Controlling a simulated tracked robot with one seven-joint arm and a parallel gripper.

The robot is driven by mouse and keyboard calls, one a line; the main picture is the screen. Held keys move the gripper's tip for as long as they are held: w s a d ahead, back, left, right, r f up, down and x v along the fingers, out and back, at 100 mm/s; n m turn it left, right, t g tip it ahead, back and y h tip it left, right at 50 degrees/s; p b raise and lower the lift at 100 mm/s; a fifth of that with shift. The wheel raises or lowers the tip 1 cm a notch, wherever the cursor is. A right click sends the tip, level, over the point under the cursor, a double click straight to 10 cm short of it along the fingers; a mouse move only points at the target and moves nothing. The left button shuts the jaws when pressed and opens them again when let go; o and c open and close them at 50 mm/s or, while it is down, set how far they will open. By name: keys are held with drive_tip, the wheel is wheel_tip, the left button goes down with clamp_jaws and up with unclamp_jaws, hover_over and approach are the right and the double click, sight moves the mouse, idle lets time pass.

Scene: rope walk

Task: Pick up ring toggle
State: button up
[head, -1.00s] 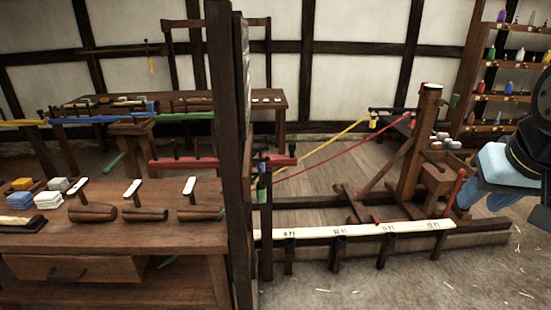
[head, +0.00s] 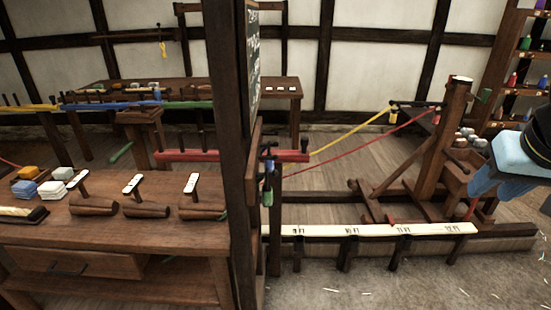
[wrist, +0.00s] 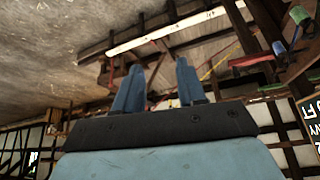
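I cannot pick out a ring toggle for certain in either view. Three dark wooden pieces (head: 148,211) lie in a row on the near bench (head: 60,236) at the left of the head view, each with a white tag (head: 132,183) standing behind it. The tag writing is too small to read. My gripper (wrist: 157,68) shows two blue fingers apart with nothing between them in the wrist view. In the head view my gripper (head: 482,190) is at the right edge, partly cut off, far from the bench and beside the wooden frame.
A dark post (head: 232,130) with a slate (head: 252,55) stands between bench and track. A long low track with a pale marked strip (head: 385,230) runs right to a post frame (head: 443,140). Yellow and red ropes (head: 360,143) stretch above it. Open floor (head: 400,280) lies in front.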

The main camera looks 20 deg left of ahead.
sight(272, 162)
drive_tip(key=w+a+f+n+t+y, duration=0.1)
drive_tip(key=w+a+f+n+t, duration=0.15)
drive_tip(key=w+a, duration=0.45)
drive_tip(key=w+a+f+n+t+y, duration=0.1)
drive_tip(key=w+a+f, duration=0.15)
drive_tip(key=w, duration=0.75)
drive_tip(key=w+a+f+n+t+y, duration=0.2)
drive_tip(key=w+a+f, duration=0.2)
drive_tip(key=w, duration=0.5)
drive_tip(key=a+f+n+t+y, duration=0.1)
drive_tip(key=a+f+n+y, duration=0.1)
drive_tip(key=a+f+y, duration=0.65)
drive_tip(key=a+f+n+y, duration=0.15)
drive_tip(key=a+f, duration=0.45)
drive_tip(key=a, duration=0.7)
drive_tip(key=shift+h, duration=0.4)
drive_tip(key=x, duration=1.3)
drive_tip(key=shift+s+a+r, duration=0.15)
drive_tip(key=shift+a, duration=0.15)
drive_tip(key=shift+c, duration=0.3)
drive_tip(key=c, duration=0.7)
